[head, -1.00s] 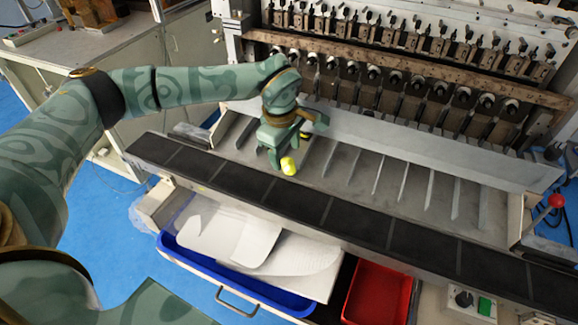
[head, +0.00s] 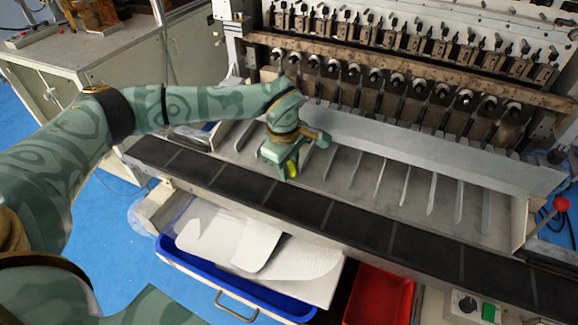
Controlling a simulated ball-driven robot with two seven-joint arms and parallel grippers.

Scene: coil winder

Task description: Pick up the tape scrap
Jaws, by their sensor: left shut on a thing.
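The tape scrap (head: 292,170) is a small yellow piece, partly hidden by the fingers of my left gripper (head: 284,170). My left gripper is shut on it, over the grey slotted tray of the winder, just behind the dark front strip. From this view I cannot tell whether the scrap touches the tray. My right gripper is not in view.
Thin upright dividers (head: 380,178) stand to the right of my left gripper. A row of spindles (head: 395,80) runs behind. Below the dark strip (head: 330,212) are a blue tray (head: 215,278) with white sheets and a red bin (head: 380,295). A red-knobbed lever (head: 560,203) stands at right.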

